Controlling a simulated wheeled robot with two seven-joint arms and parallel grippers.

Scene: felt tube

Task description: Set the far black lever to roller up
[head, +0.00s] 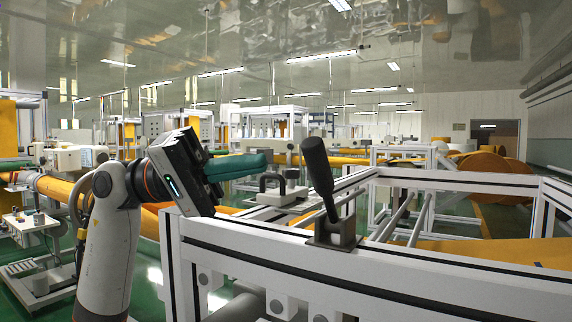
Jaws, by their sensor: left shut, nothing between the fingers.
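A black lever (318,168) with a thick grip stands on a dark bracket (335,236) on the top rail of the white machine frame (400,257). It leans to the left, with its grip end up. It is the only large black lever that I can make out clearly, and I cannot tell whether another one is out of view. My left gripper (262,163), with green fingers, is shut and empty. It points right, to the left of the lever grip, with a gap between them in the picture. My right gripper is not in view.
Behind the gripper is a machine with a black handle (270,183). Metal rollers (400,215) run inside the white frame, right of the lever. Orange felt (490,253) lies at the right. The space above the frame is open.

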